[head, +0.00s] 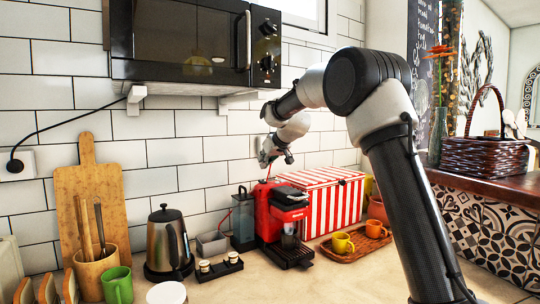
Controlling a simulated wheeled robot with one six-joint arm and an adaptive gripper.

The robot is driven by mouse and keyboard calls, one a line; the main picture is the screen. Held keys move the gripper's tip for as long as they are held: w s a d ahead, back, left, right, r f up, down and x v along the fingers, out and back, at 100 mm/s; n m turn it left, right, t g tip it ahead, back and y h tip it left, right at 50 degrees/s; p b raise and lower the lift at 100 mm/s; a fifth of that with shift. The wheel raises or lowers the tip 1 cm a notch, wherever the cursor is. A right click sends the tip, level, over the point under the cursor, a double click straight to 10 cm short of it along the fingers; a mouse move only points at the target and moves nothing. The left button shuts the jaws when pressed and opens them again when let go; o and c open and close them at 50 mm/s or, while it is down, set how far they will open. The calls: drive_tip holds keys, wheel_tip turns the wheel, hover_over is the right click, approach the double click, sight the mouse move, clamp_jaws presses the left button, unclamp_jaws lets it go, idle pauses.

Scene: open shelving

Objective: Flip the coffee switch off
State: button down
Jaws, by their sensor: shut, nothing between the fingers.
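A red and black coffee machine (276,212) stands on the counter against the tiled wall. A dark cup sits on its drip tray, under the spout. My gripper (273,164) is above the back of the machine's top, pointing down, and is shut and empty. The coffee switch is too small to make out here, and I cannot tell whether the fingers touch the machine.
A black microwave (195,45) hangs above, left of my arm. A red-and-white striped box (322,200) stands right of the machine. A wooden tray (357,248) with yellow and orange cups is in front of it. A kettle (167,243) stands left.

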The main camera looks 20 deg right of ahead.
sight(265, 182)
drive_tip(key=shift+w+a+f, duration=0.1)
drive_tip(key=shift+w+f, duration=0.1)
drive_tip(key=shift+f, duration=0.9)
drive_tip(key=shift+w+a+f, duration=0.1)
drive_tip(key=shift+w+f, duration=0.1)
drive_tip(key=shift+f, duration=0.85)
drive_tip(key=shift+w+f, duration=0.1)
drive_tip(key=shift+f, duration=0.2)
drive_tip(key=shift+s+d+f, duration=0.1)
drive_tip(key=shift+s+d, duration=0.15)
drive_tip(key=shift+s, duration=0.55)
